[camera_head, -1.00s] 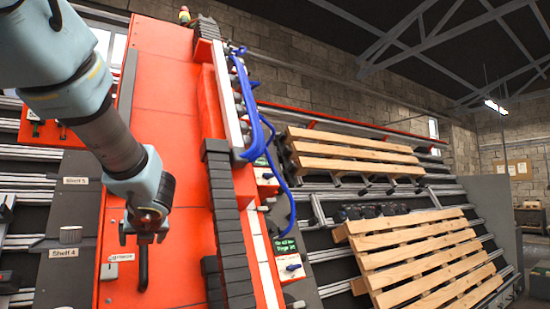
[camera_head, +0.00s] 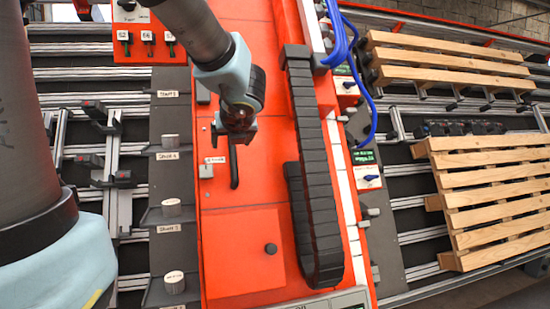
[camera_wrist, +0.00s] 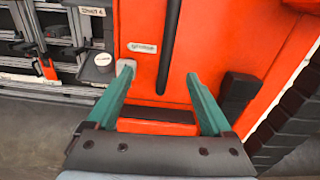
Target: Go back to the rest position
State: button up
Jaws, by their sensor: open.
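My gripper (camera_head: 236,128) is in front of the tall red panel (camera_head: 262,215) in the head view. In the wrist view, my gripper's two green fingers (camera_wrist: 160,72) are spread apart with nothing between them. A black upright bar handle (camera_wrist: 170,45) on the red panel lies beyond the fingertips, and the fingers are not around it. The same black handle (camera_head: 233,166) shows just below my gripper in the head view. Contact between the gripper and the panel cannot be told.
Left of the panel, grey shelves hold several small grey cylinders (camera_head: 172,208). A black cable chain (camera_head: 318,190) and blue hoses (camera_head: 342,45) run along the panel's right side. Wooden pallets (camera_head: 490,190) lie on rails at the right. A switch box (camera_head: 140,35) stands upper left.

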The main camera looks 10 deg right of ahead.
jog(key=s+a+f+n+g, duration=0.2)
jog(key=s+f+n, duration=0.3)
jog(key=f+n, duration=0.3)
jog(key=s+a+f+n+g+h, duration=0.1)
jog(key=s+a+f+n+g, duration=0.1)
jog(key=s+f+n+g, duration=0.3)
jog(key=s+a+f+n+g, duration=0.1)
jog(key=s+f+n+g, duration=0.2)
jog(key=f+n, duration=0.9)
jog(key=s+n, duration=0.3)
jog(key=n, duration=0.5)
jog(key=shift+a+f+h, duration=0.2)
jog(key=shift+a+h, duration=0.2)
jog(key=shift+s, duration=0.1)
